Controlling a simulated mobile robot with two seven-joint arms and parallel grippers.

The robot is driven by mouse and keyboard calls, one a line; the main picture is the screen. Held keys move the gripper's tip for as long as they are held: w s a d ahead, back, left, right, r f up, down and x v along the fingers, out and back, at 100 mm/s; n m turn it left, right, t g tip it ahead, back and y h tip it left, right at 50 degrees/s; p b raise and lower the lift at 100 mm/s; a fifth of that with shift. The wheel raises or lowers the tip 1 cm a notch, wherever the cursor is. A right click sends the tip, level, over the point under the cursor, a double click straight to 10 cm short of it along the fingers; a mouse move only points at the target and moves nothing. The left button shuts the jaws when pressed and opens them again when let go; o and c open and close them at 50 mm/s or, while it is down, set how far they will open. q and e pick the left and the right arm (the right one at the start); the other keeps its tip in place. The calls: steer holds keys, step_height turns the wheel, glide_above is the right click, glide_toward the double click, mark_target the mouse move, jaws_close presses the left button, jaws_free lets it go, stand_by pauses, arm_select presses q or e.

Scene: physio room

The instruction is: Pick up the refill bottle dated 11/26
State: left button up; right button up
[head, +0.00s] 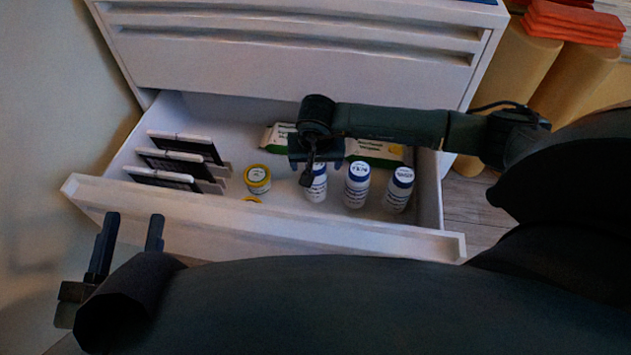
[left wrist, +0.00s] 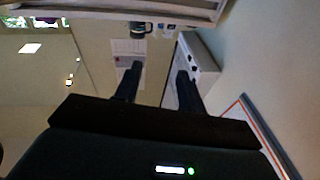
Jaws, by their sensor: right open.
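Three white bottles with blue lids stand in the open drawer: a left bottle (head: 316,190), a middle bottle (head: 356,191) and a right bottle (head: 397,194). Their lids carry small dark print that I cannot read surely, so I cannot tell which is dated 11/26. My right gripper (head: 309,170) is open and points down over the left bottle, partly hiding it. I cannot tell whether it touches that bottle. My left gripper (head: 128,234) is open and empty, outside the drawer front at the left; its fingers also show apart in the left wrist view (left wrist: 158,88).
The drawer (head: 285,236) also holds a yellow-lidded jar (head: 257,177), a second one mostly hidden by the front wall, upright dark-faced boxes (head: 180,162) at left and green-white packs (head: 378,150) behind the bottles. Yellow rolls (head: 525,65) and orange folded items (head: 570,22) are at the right.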

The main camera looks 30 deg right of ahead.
steer(key=b+x, duration=0.1)
steer(key=x, duration=0.2)
steer(key=shift+a+f, duration=0.1)
steer(key=shift+f, duration=0.1)
steer(key=shift+w+f+b, duration=0.1)
steer(key=shift+f+b, duration=0.2)
steer(key=shift+f, duration=0.05)
steer(key=c, duration=0.8)
arm_select(q)
steer(key=shift+w+d+r+h, duration=0.1)
steer(key=shift+w+r+h, duration=0.1)
steer(key=shift+r+h, duration=0.25)
arm_select(e)
steer(key=c, duration=0.4)
